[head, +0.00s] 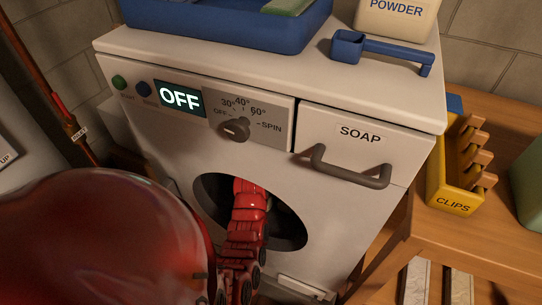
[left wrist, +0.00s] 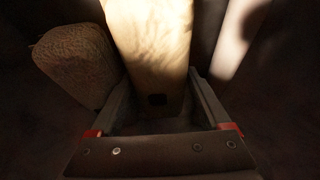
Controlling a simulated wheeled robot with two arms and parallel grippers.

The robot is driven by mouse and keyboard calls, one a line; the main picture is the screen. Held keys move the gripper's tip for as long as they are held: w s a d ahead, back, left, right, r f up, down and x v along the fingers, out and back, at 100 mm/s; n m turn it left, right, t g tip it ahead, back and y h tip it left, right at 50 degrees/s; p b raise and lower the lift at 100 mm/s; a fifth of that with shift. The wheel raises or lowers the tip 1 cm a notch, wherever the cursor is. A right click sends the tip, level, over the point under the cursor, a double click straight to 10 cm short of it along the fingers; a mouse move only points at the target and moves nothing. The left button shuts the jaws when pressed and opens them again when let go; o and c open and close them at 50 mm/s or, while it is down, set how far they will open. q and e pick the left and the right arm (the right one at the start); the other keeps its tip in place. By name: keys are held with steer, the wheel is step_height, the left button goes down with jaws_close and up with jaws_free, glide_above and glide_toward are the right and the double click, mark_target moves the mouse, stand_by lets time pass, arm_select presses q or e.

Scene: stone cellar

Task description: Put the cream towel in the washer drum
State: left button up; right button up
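The white washer (head: 165,125) fills the middle of the head view, its round drum opening (head: 287,232) dark and uncovered. My left arm reaches through that opening, and the gripper is hidden inside in the head view. In the left wrist view my left gripper (left wrist: 160,78) has its fingers against both sides of the cream towel (left wrist: 150,40), with no clear gap at the tips. The towel stands up between the fingers, partly lit, with a small dark square mark low on it. My right gripper is not in view.
In the left wrist view a brown, rough-textured item (left wrist: 75,65) lies left of the towel. A blue tray (head: 215,28), a blue scoop (head: 375,50) and a powder container (head: 397,22) stand on the washer. A yellow clips box (head: 452,200) sits on the wooden bench (head: 480,235) at right.

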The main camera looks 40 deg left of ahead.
arm_select(q)
steer(key=v, duration=0.4)
steer(key=shift+w+r+p, duration=0.1)
steer(key=shift+w+p, duration=0.2)
steer(key=s+d, duration=0.1)
steer(key=s, duration=0.7)
steer(key=s+d, duration=0.1)
steer(key=s, duration=0.3)
steer(key=shift+d, duration=0.4)
